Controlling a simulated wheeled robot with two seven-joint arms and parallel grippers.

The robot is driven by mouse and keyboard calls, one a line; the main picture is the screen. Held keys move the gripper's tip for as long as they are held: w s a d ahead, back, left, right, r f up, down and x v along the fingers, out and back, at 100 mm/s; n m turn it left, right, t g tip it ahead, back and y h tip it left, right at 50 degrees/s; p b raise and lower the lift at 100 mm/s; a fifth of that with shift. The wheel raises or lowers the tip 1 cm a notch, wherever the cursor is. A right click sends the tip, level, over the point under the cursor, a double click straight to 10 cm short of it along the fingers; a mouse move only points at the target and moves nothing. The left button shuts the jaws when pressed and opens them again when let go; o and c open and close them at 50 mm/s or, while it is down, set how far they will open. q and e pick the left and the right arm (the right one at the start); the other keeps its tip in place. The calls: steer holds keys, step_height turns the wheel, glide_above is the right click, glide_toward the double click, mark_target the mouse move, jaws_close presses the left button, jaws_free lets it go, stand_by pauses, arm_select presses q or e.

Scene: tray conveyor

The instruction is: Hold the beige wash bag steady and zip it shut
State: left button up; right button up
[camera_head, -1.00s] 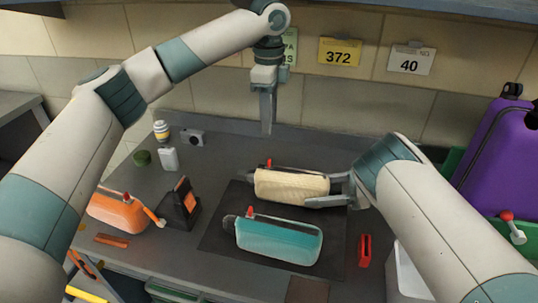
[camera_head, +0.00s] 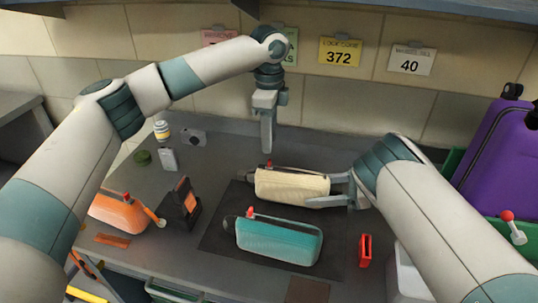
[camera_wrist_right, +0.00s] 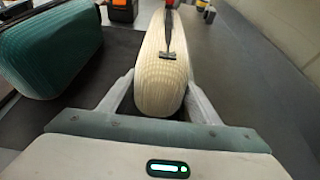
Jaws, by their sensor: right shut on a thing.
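The beige wash bag (camera_head: 293,188) lies on the dark mat, with a red zip pull (camera_head: 268,163) at its left end. In the right wrist view the bag (camera_wrist_right: 160,82) stands between my fingers, with a dark strip and tab along its top. My right gripper (camera_head: 322,189) is shut on the bag's right end; its fingers flank the bag in the wrist view (camera_wrist_right: 157,95).
A teal bag (camera_head: 280,242) with a red pull lies in front on the mat (camera_head: 222,235). An orange bag (camera_head: 118,213) and a black stand (camera_head: 178,207) are to the left. A red item (camera_head: 365,250) lies right. A purple suitcase (camera_head: 505,150) stands far right.

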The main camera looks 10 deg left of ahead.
mark_target(269, 160)
arm_select(q)
steer(key=shift+f, duration=3.15)
steer(key=shift+c, duration=0.3)
jaws_close()
